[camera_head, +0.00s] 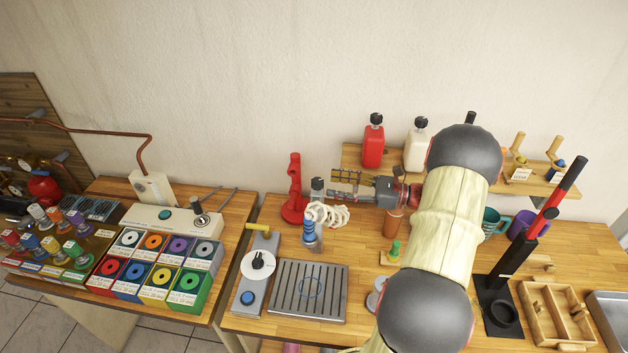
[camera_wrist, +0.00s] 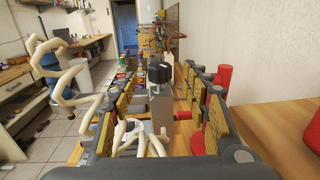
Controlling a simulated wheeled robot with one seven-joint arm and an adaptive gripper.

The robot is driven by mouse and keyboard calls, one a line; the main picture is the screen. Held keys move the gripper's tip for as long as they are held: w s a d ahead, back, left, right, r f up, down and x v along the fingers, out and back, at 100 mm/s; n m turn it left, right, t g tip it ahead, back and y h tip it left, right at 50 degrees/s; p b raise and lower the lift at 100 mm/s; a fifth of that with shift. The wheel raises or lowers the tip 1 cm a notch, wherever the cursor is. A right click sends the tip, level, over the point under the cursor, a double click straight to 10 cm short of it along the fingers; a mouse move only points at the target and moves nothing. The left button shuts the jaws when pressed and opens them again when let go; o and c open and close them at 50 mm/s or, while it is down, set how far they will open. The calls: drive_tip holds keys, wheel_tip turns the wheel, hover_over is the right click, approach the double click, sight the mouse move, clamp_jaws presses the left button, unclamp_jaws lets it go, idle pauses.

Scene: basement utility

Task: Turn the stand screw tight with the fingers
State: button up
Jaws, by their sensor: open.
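The stand's grey post (camera_head: 317,194) stands upright on the right-hand bench, with a black screw knob (camera_head: 317,182) at its top. The knob also shows near the middle of the wrist view (camera_wrist: 160,72), above the pale post (camera_wrist: 161,108). My gripper (camera_head: 336,182) reaches in from the right, level with the upper post. In the wrist view its yellow-padded fingers (camera_wrist: 165,92) are spread, one to each side of the post and knob. Nothing is gripped. I cannot tell how far the post lies between the fingertips. My arm hides part of the bench.
A red stand (camera_head: 294,195) is close behind the post. A blue post (camera_head: 309,230) with cream loops (camera_head: 335,217) is in front. A shelf with a red bottle (camera_head: 373,145) and white bottle (camera_head: 415,147) is above. A slotted grey plate (camera_head: 307,290) lies nearer the bench front.

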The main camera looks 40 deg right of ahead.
sight(318, 180)
drive_tip(key=x, duration=0.6)
drive_tip(key=shift+a, duration=0.1)
drive_tip(key=shift+c, duration=1.2)
drive_tip(key=c, duration=0.9)
